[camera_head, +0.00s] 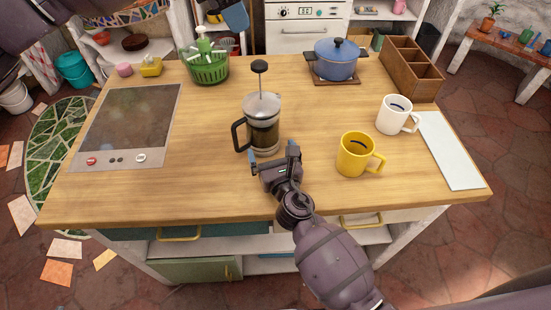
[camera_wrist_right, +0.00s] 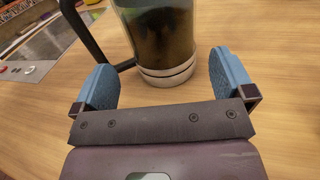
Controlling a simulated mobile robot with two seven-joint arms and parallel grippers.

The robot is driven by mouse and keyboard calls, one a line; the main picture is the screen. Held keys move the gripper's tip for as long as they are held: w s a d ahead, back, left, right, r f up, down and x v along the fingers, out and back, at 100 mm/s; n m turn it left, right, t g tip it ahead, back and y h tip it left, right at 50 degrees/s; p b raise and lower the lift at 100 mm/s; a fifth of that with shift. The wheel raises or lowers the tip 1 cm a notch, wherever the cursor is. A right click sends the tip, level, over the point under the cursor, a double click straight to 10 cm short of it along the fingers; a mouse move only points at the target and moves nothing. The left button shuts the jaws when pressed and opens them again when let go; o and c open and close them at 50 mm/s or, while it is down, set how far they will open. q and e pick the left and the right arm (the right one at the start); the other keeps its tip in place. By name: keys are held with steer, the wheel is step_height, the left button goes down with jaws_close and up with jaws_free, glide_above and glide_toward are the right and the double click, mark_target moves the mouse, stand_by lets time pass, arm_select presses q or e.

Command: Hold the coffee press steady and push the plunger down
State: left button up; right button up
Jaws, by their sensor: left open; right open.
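The coffee press (camera_head: 264,133) stands upright on the wooden counter, a glass body with dark coffee, metal lid and black handle on its left. Its plunger knob (camera_head: 260,66) is raised high on a thin rod. My right gripper (camera_head: 272,156) is open at the near side of the press, low by its base. In the right wrist view the press base (camera_wrist_right: 168,76) shows between and just beyond the blue fingertips, apart from both.
A yellow mug (camera_head: 354,155) and white mug (camera_head: 392,116) stand right of the press. A cooktop (camera_head: 125,125) lies left, a green basket (camera_head: 208,70) behind. A blue pot (camera_head: 336,62), wooden organizer (camera_head: 412,70) and white board (camera_head: 452,150) are rightward. Counter left of the press is clear.

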mark_target(263, 131)
steer(key=x, duration=0.8)
